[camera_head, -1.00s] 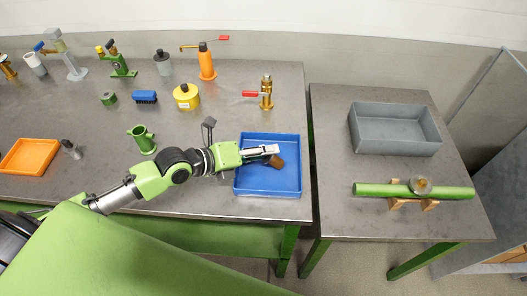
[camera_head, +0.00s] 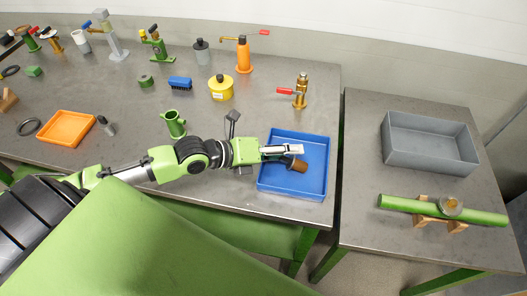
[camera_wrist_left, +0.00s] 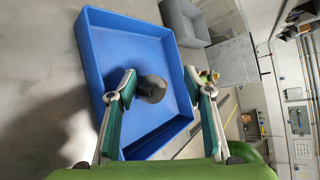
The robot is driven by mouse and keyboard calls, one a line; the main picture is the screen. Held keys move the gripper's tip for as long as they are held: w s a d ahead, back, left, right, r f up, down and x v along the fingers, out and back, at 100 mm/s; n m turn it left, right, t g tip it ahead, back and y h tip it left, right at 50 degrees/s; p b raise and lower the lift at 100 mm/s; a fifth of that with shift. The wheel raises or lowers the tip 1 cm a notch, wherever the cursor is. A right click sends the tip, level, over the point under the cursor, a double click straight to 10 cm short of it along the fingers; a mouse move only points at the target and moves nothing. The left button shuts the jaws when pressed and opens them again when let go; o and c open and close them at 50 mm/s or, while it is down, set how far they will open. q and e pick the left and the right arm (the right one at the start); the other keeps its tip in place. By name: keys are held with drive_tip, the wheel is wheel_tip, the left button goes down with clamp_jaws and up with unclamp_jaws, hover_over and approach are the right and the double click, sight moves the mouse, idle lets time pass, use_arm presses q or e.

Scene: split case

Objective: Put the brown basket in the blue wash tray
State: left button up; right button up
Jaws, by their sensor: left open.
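The small brown basket (camera_head: 298,166) is inside the blue wash tray (camera_head: 292,193), just beyond and below my left gripper's fingertips. In the left wrist view the basket (camera_wrist_left: 151,89) looks dark and round, against the floor of the blue tray (camera_wrist_left: 92,62). My left gripper (camera_head: 297,150) reaches over the tray from the left. In the wrist view its two fingers (camera_wrist_left: 167,84) are spread apart with clear space between them, and the basket shows between and beyond them. The fingers partly cover the basket in the head view. My right gripper is not in view.
A green cup-like part (camera_head: 174,126) stands left of the tray, near my left arm. A brass valve with a red handle (camera_head: 300,92) stands behind it. A second table to the right holds a grey bin (camera_head: 428,158) and a green pipe (camera_head: 480,215) on wooden supports.

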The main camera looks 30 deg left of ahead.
use_arm(q)
drive_tip(key=v, duration=0.9)
drive_tip(key=shift+s+a, duration=0.2)
drive_tip(key=shift+a, duration=0.05)
